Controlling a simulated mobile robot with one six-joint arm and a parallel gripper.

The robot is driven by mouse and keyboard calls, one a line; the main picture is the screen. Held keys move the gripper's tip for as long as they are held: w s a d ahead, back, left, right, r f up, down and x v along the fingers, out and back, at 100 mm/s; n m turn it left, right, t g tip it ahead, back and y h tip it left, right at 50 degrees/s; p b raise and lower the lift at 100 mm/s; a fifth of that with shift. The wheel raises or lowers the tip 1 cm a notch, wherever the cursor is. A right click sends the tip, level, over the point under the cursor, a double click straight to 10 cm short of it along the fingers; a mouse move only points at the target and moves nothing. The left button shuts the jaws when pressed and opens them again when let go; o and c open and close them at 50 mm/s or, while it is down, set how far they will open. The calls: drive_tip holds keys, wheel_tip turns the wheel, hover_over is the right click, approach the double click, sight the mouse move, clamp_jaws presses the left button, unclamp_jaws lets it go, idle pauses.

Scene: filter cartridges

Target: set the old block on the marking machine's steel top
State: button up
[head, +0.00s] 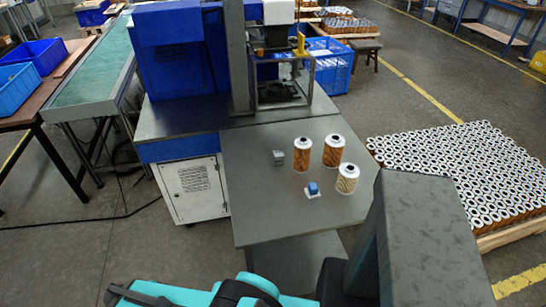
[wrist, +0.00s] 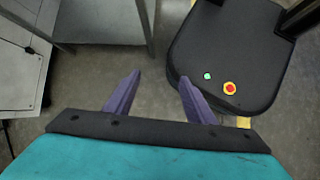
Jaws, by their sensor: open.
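The marking machine (head: 168,40) is blue and stands at the back on a cabinet with a dark grey steel top (head: 180,118). A small grey block (head: 279,158) sits on the grey table in front of it, left of the cartridges. A small blue-and-white block (head: 313,189) sits nearer the front of the same table. I cannot tell from looks alone which one is the old block. My gripper (wrist: 160,77) shows in the wrist view with two purple fingers spread apart and nothing between them. It points at the floor, away from both blocks.
Three filter cartridges stand upright on the grey table (head: 255,205), including a paler one (head: 347,178). A pallet of many cartridges (head: 450,165) lies at the right. The machine's upright frame (head: 238,60) rises from the steel top. The table's left front is clear.

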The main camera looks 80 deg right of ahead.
drive_tip(key=s+a+f+m+y+p, duration=0.1)
drive_tip(key=s+a+m+y, duration=0.1)
drive_tip(key=a, duration=0.6)
drive_tip(key=s+a+m+y, duration=0.1)
drive_tip(key=s+a+m, duration=0.1)
drive_tip(key=s+a, duration=0.2)
drive_tip(key=a, duration=0.3)
drive_tip(key=shift+s+a+f+t+y+p, duration=0.2)
drive_tip(key=shift+a+f+t+y+p, duration=0.1)
drive_tip(key=shift+a+f+y+p, duration=0.1)
drive_tip(key=c, duration=0.5)
drive_tip(key=shift+d, duration=0.1)
drive_tip(key=shift+d, duration=0.1)
